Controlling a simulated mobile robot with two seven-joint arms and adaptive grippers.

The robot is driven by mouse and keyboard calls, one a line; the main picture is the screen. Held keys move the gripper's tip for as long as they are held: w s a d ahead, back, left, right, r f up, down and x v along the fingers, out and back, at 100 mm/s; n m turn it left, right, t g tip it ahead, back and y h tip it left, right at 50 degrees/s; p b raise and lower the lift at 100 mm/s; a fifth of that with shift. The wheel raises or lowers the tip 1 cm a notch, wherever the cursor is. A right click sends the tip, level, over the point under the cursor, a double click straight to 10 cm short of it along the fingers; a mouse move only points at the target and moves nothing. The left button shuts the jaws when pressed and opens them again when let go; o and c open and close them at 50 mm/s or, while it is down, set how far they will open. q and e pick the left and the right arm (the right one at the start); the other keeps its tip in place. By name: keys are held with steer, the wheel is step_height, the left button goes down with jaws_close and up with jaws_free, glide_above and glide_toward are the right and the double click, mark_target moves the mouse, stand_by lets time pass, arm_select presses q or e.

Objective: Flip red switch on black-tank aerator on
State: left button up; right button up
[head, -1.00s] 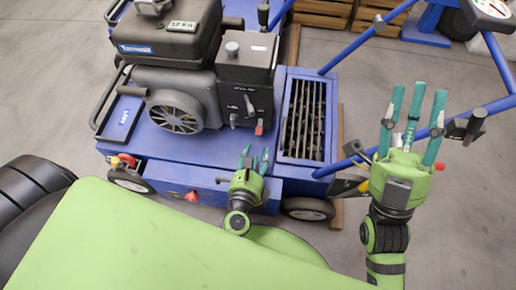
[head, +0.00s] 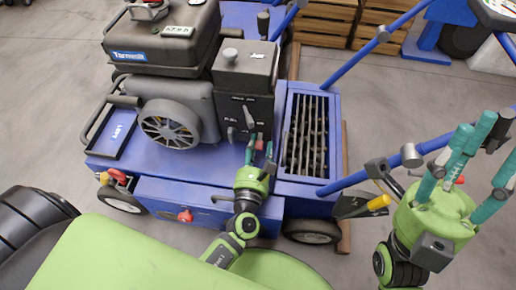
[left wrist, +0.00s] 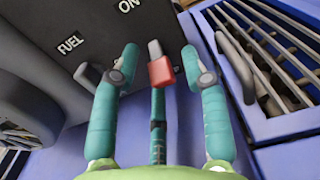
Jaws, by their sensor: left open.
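The blue aerator with a black tank (head: 165,40) stands in front of me. Its dark control box (head: 243,70) faces me. In the left wrist view the red switch (left wrist: 160,70) has a grey tip and sits below the word ON, on the box's lower edge. My left gripper (head: 260,143) is open and empty at the bottom of the box. In the left wrist view its fingers (left wrist: 160,55) stand on either side of the switch, with a third finger below it. Contact cannot be told. My right gripper (head: 480,145) is open and empty at the right.
A fuel lever (left wrist: 88,76) sits left of the switch. A slotted tine bay (head: 310,130) is right of the box. Blue handle bars (head: 370,178) run near my right gripper. Another red knob (head: 185,215) is on the front drawer. Wooden crates (head: 325,22) stand behind.

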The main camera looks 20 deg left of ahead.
arm_select(q)
jaws_close()
steer(key=shift+d+r, duration=0.1)
